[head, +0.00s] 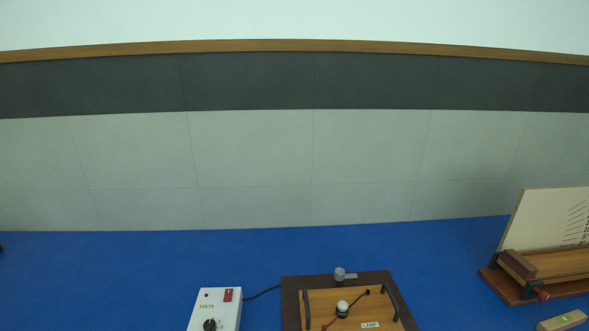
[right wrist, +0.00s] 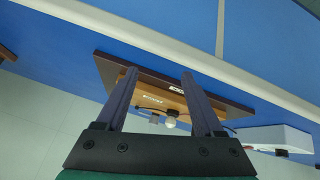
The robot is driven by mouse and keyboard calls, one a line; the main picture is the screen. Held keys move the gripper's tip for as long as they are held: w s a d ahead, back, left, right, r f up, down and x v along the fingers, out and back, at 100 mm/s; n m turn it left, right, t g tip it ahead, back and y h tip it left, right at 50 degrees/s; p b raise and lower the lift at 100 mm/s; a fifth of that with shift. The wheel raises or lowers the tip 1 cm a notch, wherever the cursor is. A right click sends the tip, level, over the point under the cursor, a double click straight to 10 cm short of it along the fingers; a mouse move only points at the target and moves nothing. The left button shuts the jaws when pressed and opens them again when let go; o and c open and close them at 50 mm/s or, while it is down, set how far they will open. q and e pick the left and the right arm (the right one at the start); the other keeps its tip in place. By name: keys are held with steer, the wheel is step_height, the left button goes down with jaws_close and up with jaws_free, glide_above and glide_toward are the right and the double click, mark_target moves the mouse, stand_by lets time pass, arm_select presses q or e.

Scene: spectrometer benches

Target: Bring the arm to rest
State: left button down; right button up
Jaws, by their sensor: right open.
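My right gripper (right wrist: 159,74) shows in the right wrist view with its two dark fingers spread apart and nothing between them. Beyond the fingers is the lamp board (right wrist: 240,107), partly hidden behind them. Neither gripper shows in the head view. My left gripper is in no view. In the head view the lamp board (head: 291,297) stands at the bottom middle, with a wooden panel (head: 378,310), a small bulb (head: 342,308) and black handles. I cannot tell how far the right gripper is from the board.
A white supply box (head: 215,309) with a red switch and a dark knob stands left of the lamp board, a black cable between them. A wooden stand with a pale scale board (head: 545,218) is at the right, a small wooden block (head: 562,320) before it. The blue bench (head: 110,275) is clear at left.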

steer(key=s+d+f+m+g, duration=0.1)
steer(key=s+f+m+g, duration=0.2)
steer(key=s, duration=0.7)
step_height(320, 180, down, 32)
steer(key=s+r+n+g+b, duration=0.1)
steer(key=s+n+g+b, duration=0.15)
steer(key=b, duration=0.35)
steer(key=s+d+f+b, duration=0.3)
steer(key=s+f+b, duration=0.1)
steer(key=s+f, duration=1.1)
steer(key=shift+s+f+m+g, duration=0.35)
steer(key=shift+s+f, duration=0.05)
steer(key=shift+f, duration=0.55)
